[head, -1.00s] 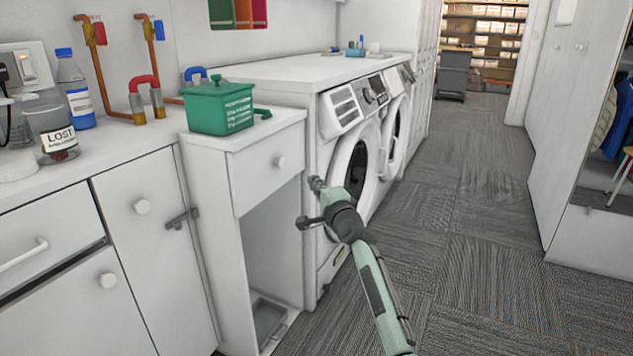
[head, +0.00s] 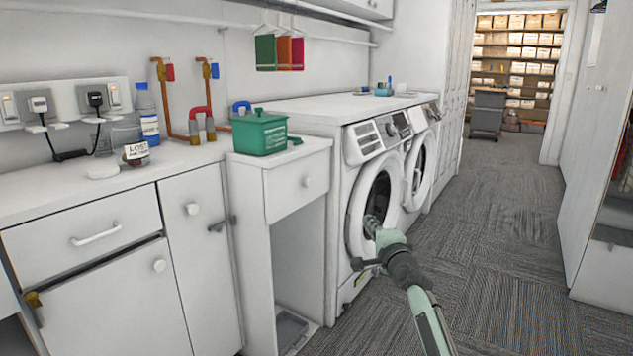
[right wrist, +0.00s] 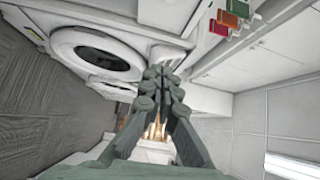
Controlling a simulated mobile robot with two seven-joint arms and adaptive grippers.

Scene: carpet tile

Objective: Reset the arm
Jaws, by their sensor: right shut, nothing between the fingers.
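My right gripper (head: 368,240) is in front of the nearer washing machine (head: 362,143) in the head view, at the height of its round door. My right arm comes in from the bottom right. In the right wrist view the fingers of my right gripper (right wrist: 160,72) are together at the tips, with nothing held between them. My left gripper is not in view.
A green lidded box (head: 260,133) stands on the narrow cabinet (head: 296,180) left of the washers. A bottle (head: 147,115) and a "LOST" jar (head: 136,153) stand on the counter (head: 60,200). The carpet aisle (head: 500,220) to the right is clear.

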